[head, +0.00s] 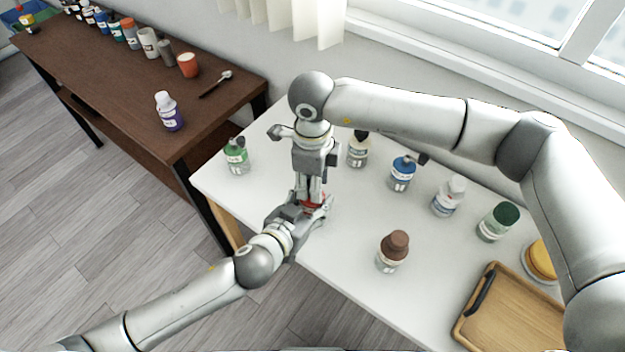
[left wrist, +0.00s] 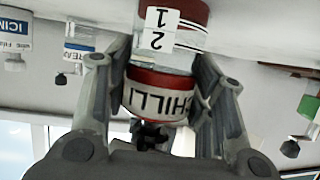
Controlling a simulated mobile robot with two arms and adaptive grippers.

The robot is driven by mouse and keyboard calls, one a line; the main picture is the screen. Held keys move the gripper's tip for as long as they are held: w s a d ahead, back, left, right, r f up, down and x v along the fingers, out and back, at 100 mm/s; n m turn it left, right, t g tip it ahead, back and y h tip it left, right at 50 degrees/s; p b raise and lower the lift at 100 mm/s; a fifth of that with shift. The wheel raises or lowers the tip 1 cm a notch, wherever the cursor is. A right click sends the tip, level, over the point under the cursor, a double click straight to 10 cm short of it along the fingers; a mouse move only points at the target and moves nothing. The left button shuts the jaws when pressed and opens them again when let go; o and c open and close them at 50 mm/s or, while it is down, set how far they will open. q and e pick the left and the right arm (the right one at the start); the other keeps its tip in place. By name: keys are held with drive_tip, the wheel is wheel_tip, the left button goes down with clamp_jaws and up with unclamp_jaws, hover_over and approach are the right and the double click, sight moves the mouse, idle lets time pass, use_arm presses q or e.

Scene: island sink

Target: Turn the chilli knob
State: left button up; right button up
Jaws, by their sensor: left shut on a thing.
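The chilli bottle (left wrist: 165,95) has a red band, a white CHILLI label and a tag with 1 and 2. It shows upside down in the left wrist view, with its dark knob (left wrist: 150,133) below the label. In the head view only a bit of its red (head: 312,207) shows between the grippers. My left gripper (head: 318,212) is shut on the bottle's body, one finger on each side. My right gripper (head: 311,193) points down from above, right over the bottle. Its fingertips and the knob are hidden in the head view, so its grip is unclear.
On the white table (head: 340,235) stand a green-labelled bottle (head: 236,157) at left, a blue one (head: 402,175), a brown-capped one (head: 393,252) and several others. A wooden tray (head: 510,318) lies at the right. A dark side table (head: 110,90) holds more bottles.

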drive_tip(key=o, duration=0.3)
drive_tip(key=shift+o, duration=0.2)
wheel_tip(320, 180, up, 12)
idle(0.4)
idle(0.4)
wheel_tip(320, 180, down, 12)
drive_tip(key=n, duration=0.7)
idle(0.4)
